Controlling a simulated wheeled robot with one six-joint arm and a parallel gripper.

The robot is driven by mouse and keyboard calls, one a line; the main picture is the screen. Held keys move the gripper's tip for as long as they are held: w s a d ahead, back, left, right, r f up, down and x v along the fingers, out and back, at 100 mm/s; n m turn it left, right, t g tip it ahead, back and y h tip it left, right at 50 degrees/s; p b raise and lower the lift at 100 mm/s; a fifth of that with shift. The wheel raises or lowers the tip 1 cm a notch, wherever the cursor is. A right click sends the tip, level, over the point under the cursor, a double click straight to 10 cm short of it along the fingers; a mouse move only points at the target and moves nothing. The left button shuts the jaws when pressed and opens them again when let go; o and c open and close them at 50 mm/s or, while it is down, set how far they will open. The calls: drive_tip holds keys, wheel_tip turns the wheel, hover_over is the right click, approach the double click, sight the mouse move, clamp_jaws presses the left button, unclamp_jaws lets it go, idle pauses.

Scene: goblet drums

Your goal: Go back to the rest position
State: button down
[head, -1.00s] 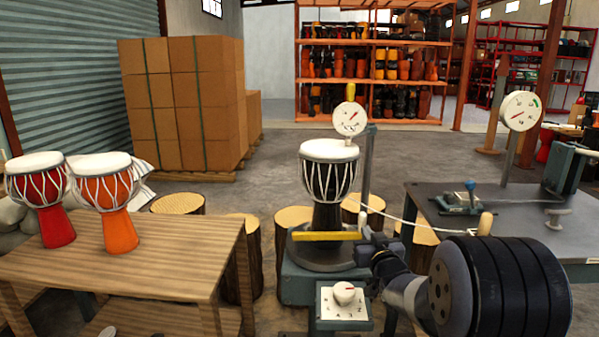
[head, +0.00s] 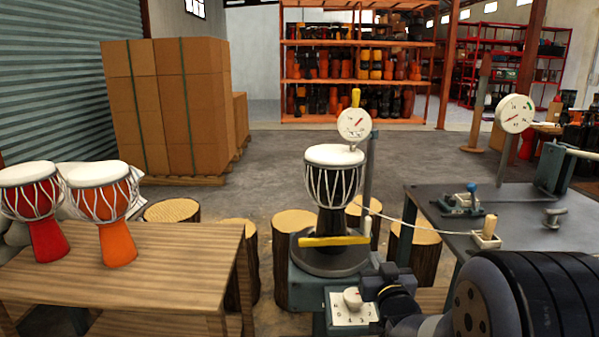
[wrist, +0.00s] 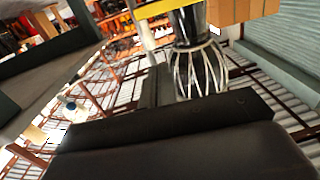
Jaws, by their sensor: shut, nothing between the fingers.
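My gripper (head: 376,278) is dark and shut with nothing in it. In the head view it is at the lower middle, in front of the drum stand (head: 325,264) and close to the right of the white dial box (head: 352,305). Its dark jaws (wrist: 165,128) fill the lower part of the wrist view. A black goblet drum (head: 333,185) with a white head stands upright on the stand, apart from my gripper. It also shows upside down in the wrist view (wrist: 196,66). My arm covers the lower right of the head view.
A yellow bar (head: 335,240) crosses the stand's front, and a gauge (head: 354,124) rises behind. A wooden table (head: 170,262) with red (head: 46,240) and orange (head: 117,245) drums is at left. A grey bench (head: 450,205) is at right. Log stools (head: 296,222) stand behind.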

drive_tip(key=s, duration=0.7)
drive_tip(key=shift+s+d+p, duration=0.15)
drive_tip(key=shift+s+p, duration=0.25)
drive_tip(key=shift+r, duration=0.1)
